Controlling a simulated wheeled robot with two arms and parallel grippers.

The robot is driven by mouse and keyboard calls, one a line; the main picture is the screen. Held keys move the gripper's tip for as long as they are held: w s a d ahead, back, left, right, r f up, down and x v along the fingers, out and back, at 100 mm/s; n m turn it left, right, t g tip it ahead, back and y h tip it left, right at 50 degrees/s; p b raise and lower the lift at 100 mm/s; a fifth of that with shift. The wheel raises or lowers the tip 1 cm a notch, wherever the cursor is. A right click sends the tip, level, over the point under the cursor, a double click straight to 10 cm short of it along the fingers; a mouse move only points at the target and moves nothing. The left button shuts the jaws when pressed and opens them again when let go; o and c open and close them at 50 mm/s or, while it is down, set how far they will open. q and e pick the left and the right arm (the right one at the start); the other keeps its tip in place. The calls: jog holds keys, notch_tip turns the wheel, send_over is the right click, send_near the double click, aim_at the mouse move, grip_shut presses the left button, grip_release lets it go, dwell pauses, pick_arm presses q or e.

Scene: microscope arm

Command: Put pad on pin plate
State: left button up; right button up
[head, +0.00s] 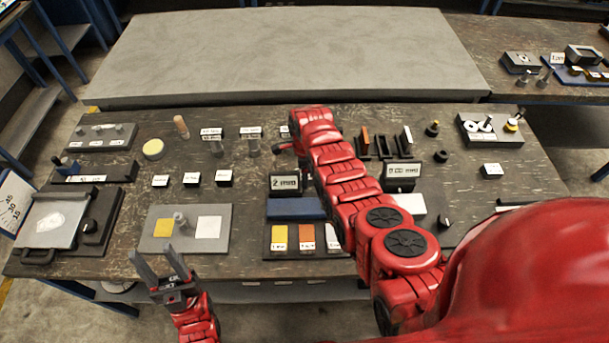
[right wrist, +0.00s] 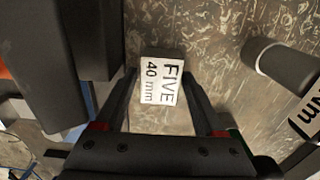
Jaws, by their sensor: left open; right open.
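A grey plate (head: 168,243) lies at the front left of the table. It bears a yellow square (head: 163,228), a short grey pin (head: 180,222) and a white square (head: 209,227). I cannot tell for certain which piece is the pad; a round yellow disc (head: 153,149) also lies farther back. My left gripper (head: 152,249) is open and empty, at the plate's front left corner in the head view. My right gripper (right wrist: 160,77) is open, with a small block labelled FIVE 40 mm (right wrist: 158,82) showing between its fingers. In the head view the right arm hides its fingers.
Small labelled blocks (head: 191,180) stand behind the plate. A tray with coloured samples (head: 279,240) and a 2 mm sign block (head: 287,183) are to its right. A device with a grey lid (head: 55,222) stands at the left. The back grey slab (head: 290,50) is bare.

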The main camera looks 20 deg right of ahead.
jog(key=shift+f, duration=0.15)
grip_shut()
dwell(0.4)
